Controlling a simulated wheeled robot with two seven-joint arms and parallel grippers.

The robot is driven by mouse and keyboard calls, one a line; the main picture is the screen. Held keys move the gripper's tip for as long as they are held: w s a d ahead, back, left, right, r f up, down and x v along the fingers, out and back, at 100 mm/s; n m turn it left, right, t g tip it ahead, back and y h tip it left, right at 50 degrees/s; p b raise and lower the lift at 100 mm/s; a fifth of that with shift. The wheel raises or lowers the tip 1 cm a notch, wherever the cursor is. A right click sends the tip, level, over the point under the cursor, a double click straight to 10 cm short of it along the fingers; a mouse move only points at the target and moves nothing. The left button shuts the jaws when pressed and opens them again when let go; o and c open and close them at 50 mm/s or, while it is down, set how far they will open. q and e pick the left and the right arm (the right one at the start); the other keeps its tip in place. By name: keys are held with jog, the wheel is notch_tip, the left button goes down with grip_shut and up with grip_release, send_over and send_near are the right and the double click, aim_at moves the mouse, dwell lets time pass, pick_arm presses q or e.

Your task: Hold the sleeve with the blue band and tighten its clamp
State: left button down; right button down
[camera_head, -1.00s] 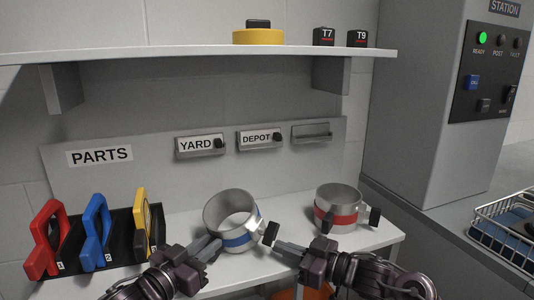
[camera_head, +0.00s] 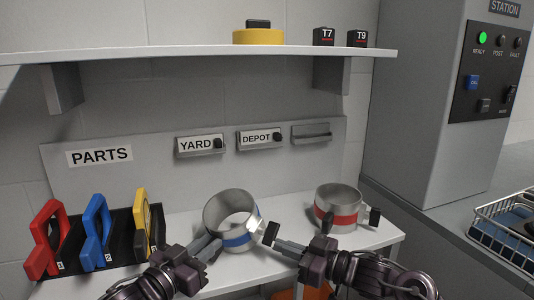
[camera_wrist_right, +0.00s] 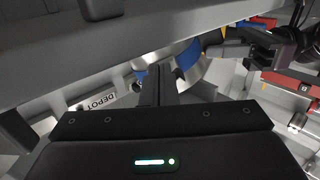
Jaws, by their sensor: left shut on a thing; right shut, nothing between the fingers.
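The metal sleeve with the blue band (camera_head: 233,241) stands on the white bench, tilted slightly. Its clamp has a black knob (camera_head: 270,233) on the right side. My left gripper (camera_head: 211,246) is shut on the sleeve's left wall. My right gripper (camera_head: 280,245) is shut and empty, its fingertips right at the clamp's knob; I cannot tell whether they touch it. In the right wrist view, the shut fingers (camera_wrist_right: 158,82) reach toward the sleeve (camera_wrist_right: 192,62), and my left gripper (camera_wrist_right: 270,45) is beyond it. The fingers partly hide the clamp there.
A sleeve with a red band (camera_head: 340,214) stands close by on the right. A black rack (camera_head: 122,255) with red, blue and yellow-handled tools is at the left. YARD and DEPOT holders (camera_head: 200,146) are on the back panel. A shelf (camera_head: 200,53) hangs above. A wire basket (camera_head: 505,235) is far right.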

jog(key=shift+s+a, duration=0.4)
jog(key=shift+s, duration=0.25)
jog(key=shift+f, duration=0.1)
dwell(0.3)
jog(key=shift+f, duration=0.25)
jog(key=v, duration=0.6)
jog(key=shift+d, duration=0.1)
jog(key=shift+w+a+f, duration=0.2)
jog(key=shift+w+a, duration=0.95)
jog(key=shift+w+a+f, duration=0.15)
jog(key=shift+w+a, duration=0.95)
jog(key=shift+s+r, duration=0.1)
jog(key=shift+r, duration=0.5)
